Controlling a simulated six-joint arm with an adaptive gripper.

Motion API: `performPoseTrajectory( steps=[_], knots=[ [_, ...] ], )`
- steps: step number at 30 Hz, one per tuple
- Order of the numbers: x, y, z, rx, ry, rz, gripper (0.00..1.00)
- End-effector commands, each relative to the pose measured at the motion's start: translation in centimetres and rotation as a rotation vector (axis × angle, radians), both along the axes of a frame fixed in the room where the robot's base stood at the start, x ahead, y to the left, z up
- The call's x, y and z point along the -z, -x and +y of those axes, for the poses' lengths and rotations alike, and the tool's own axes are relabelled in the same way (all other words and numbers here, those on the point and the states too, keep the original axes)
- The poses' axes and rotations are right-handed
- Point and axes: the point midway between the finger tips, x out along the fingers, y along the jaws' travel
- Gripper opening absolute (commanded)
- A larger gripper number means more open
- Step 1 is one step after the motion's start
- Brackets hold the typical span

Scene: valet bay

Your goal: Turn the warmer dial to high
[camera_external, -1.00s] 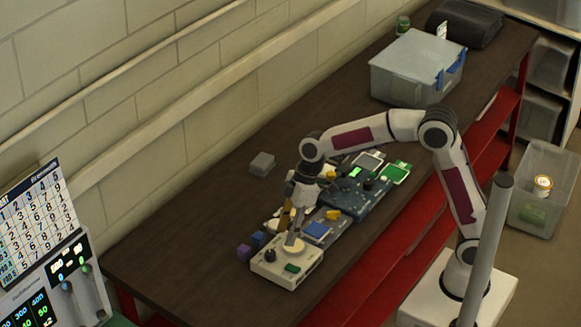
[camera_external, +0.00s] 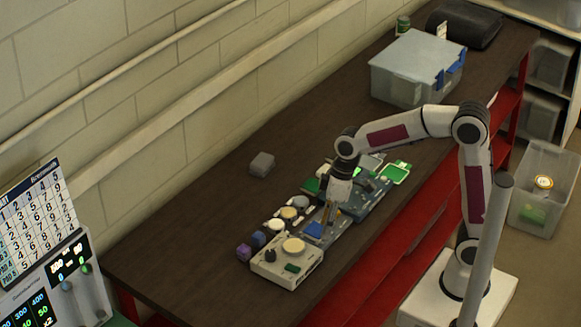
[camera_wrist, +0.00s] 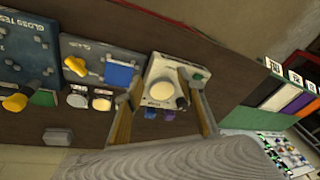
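A white box-shaped unit (camera_external: 287,262) stands near the front left end of the bench. It has a round cream disc (camera_external: 293,245), a small dark knob (camera_external: 269,255) and a dark green patch on top. This looks like the warmer, but its dial setting is too small to read. In the wrist view the unit with its cream disc (camera_wrist: 161,91) shows between and beyond my fingers. My gripper (camera_external: 327,226) points down over a grey panel with a blue square (camera_external: 314,230), behind and right of the unit. In the wrist view my gripper (camera_wrist: 158,78) is open and empty.
A blue-grey panel (camera_external: 372,200) with knobs and a lit green display lies further back. A grey block (camera_external: 262,163) and a lidded bin (camera_external: 405,91) stand farther off. Bare bench lies between.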

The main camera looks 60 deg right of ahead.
Motion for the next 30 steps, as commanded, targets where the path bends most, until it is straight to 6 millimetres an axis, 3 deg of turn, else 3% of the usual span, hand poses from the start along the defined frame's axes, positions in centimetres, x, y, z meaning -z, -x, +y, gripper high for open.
performPoseTrajectory(
  steps=[30],
  knots=[
    [-2.5,6.8,-6.9,0.264,0.034,-0.032,0.39]
  ],
)
